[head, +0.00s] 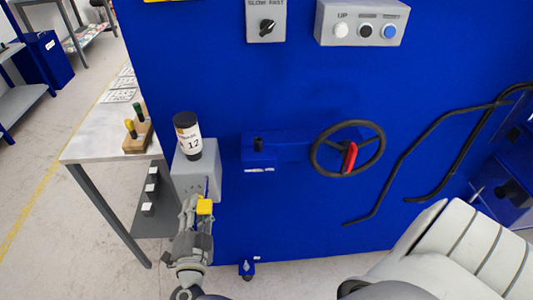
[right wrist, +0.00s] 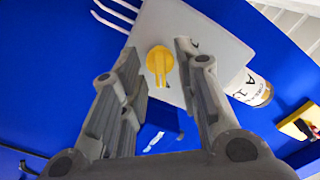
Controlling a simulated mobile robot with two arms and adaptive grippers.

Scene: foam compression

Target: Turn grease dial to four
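The yellow round grease dial (right wrist: 160,62) has a raised bar across it and sits on the face of a grey box (right wrist: 205,32). In the head view the dial (head: 204,207) shows at the right gripper's fingertips, on the front of the grey box (head: 195,178). My right gripper (right wrist: 158,48) is open, with one finger on each side of the dial in the picture. I see no finger clearly touching it. In the head view the right gripper (head: 196,206) partly covers the box's lower front. The dial's number marks cannot be read. My left gripper is not in view.
A black handwheel (head: 347,148) with a red handle is to the right on the blue machine (head: 270,95). A bench (head: 88,146) stands at the left. Bent dark rails (head: 400,150) run at the right.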

